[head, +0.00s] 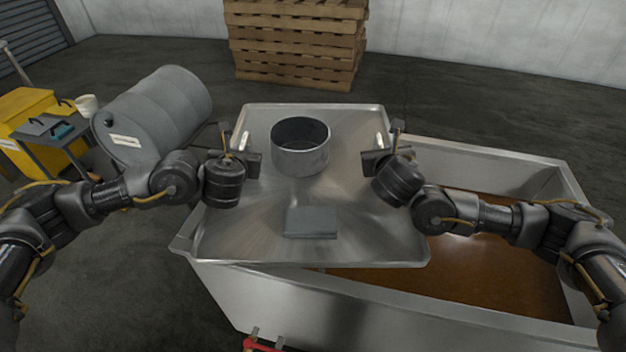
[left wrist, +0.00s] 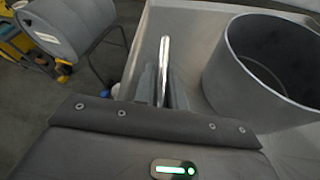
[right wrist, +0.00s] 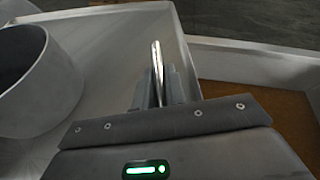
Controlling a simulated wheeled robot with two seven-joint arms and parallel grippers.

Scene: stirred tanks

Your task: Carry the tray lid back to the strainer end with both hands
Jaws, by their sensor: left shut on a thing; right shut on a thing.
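The tray lid (head: 262,245) is a shallow metal tray lying over the left part of a long steel tank (head: 300,300). A grey open cylinder (head: 300,158), which may be the strainer, stands on its far half. A flat grey block (head: 311,222) sits nearer its front. My left gripper (head: 243,145) is shut on the lid's left handle, a bright bar also seen in the left wrist view (left wrist: 164,65). My right gripper (head: 382,148) is shut on the right handle, which shows in the right wrist view (right wrist: 157,70). The fingertips are partly hidden in the head view.
Brown liquid (head: 480,260) shows in the open right part of the tank. A grey drum (head: 155,115) and a yellow cart (head: 30,115) stand at the left. Stacked pallets (head: 296,45) stand behind. A red object (head: 260,344) is at the front edge.

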